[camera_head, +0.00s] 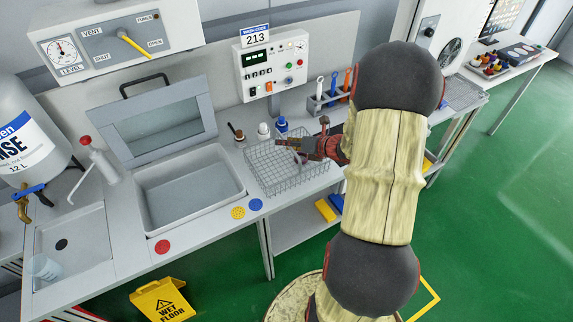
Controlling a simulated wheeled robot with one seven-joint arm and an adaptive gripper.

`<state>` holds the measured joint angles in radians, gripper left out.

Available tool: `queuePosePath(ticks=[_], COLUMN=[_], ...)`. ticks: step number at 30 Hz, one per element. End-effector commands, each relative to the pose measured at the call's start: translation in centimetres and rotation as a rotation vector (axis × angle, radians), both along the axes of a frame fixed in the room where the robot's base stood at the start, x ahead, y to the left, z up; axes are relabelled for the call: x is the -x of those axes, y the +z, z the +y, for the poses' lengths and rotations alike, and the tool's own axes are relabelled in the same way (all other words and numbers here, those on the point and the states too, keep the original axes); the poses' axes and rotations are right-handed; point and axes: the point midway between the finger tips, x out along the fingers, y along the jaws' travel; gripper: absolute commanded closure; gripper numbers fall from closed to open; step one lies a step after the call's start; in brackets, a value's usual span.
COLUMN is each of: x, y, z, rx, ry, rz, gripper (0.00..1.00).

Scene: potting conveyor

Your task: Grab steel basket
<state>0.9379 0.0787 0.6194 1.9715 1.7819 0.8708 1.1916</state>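The steel basket (267,177) is a grey wire-mesh basket on the bench, to the right of the open basin. My gripper (287,145) is over the basket's back right part, with my arm reaching in from the right. The fingers overlap the mesh in this view. I cannot tell whether they touch the wire or whether they are open or shut. My gripper and wrist hide part of the basket's back right rim.
An open basin (190,188) with a raised lid (160,125) lies to the left. Small bottles (263,131) stand behind the basket. A control panel (274,64) and a tool rack (328,101) are behind. Yellow (238,212) and blue (256,204) discs mark the front edge.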

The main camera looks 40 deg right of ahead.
Motion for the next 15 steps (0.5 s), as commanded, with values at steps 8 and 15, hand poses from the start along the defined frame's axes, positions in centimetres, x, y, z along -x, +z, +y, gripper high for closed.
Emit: queuePosePath(ticks=[8,15], x=[-0.38,-0.37], y=[-0.13,-0.13], z=[0.06,0.06], rx=[0.001,0.001], ry=[0.001,0.001], rz=[0.0,0.0], gripper=[0.7,0.84])
